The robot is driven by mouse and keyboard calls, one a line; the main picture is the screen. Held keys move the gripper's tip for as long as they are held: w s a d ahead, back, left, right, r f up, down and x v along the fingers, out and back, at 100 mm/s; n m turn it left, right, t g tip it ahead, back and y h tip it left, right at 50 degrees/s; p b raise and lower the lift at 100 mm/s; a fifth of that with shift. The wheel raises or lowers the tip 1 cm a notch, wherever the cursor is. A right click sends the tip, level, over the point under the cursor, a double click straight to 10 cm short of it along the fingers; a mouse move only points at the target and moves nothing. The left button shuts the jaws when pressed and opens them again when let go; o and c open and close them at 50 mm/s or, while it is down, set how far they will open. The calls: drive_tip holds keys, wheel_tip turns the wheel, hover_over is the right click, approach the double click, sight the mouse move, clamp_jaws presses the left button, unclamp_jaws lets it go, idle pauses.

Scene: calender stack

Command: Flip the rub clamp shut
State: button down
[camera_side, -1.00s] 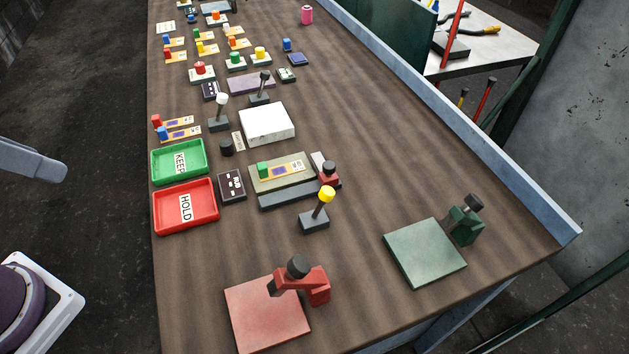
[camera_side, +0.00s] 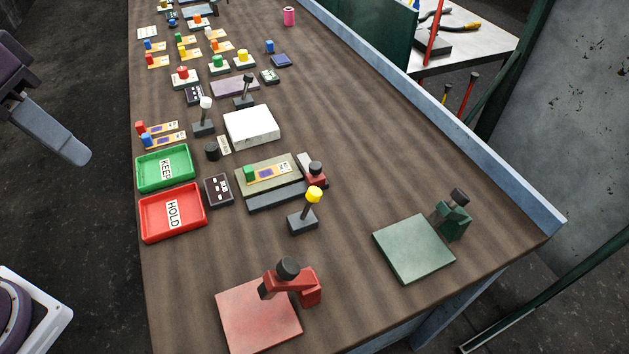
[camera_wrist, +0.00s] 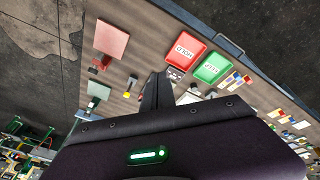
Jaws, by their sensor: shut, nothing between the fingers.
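Several clamps stand on the brown bench, and no readable label shows which is the rub clamp. A small red clamp (camera_side: 314,177) with a black knob stands at the right end of a grey-green block (camera_side: 285,164). A larger red clamp (camera_side: 304,283) reaches its arm and black knob over the edge of a red plate (camera_side: 250,315). A green clamp (camera_side: 454,219) has its knob raised beside a green plate (camera_side: 413,248), clear of it. My gripper (camera_wrist: 158,88) shows in the wrist view as dark fingers, shut and empty, apart from the clamps.
A red HOLD tray (camera_side: 150,222) and green KEEP tray (camera_side: 141,175) stand on the bench's left side. A yellow-knobbed lever (camera_side: 303,215) stands between the block and the red plate. A white block (camera_side: 251,126) lies farther back. The bench's right side is largely clear.

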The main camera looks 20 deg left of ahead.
drive_tip(key=w+d+f+g+h, duration=0.4)
drive_tip(key=w+d+f+h, duration=0.15)
drive_tip(key=w, duration=0.45)
drive_tip(key=w+d+f+g+h, duration=0.3)
drive_tip(key=w+d+f+h, duration=0.15)
drive_tip(key=w+f, duration=0.4)
drive_tip(key=n+h, duration=0.2)
drive_tip(key=h, duration=0.2)
approach(311, 204)
drive_tip(key=shift+t, duration=0.3)
drive_tip(key=w, duration=0.1)
drive_tip(key=w+r, duration=0.1)
drive_tip(key=w+a+r, duration=0.1)
drive_tip(key=shift+w, duration=0.25)
drive_tip(key=x, duration=1)
drive_tip(key=shift+f, duration=0.25)
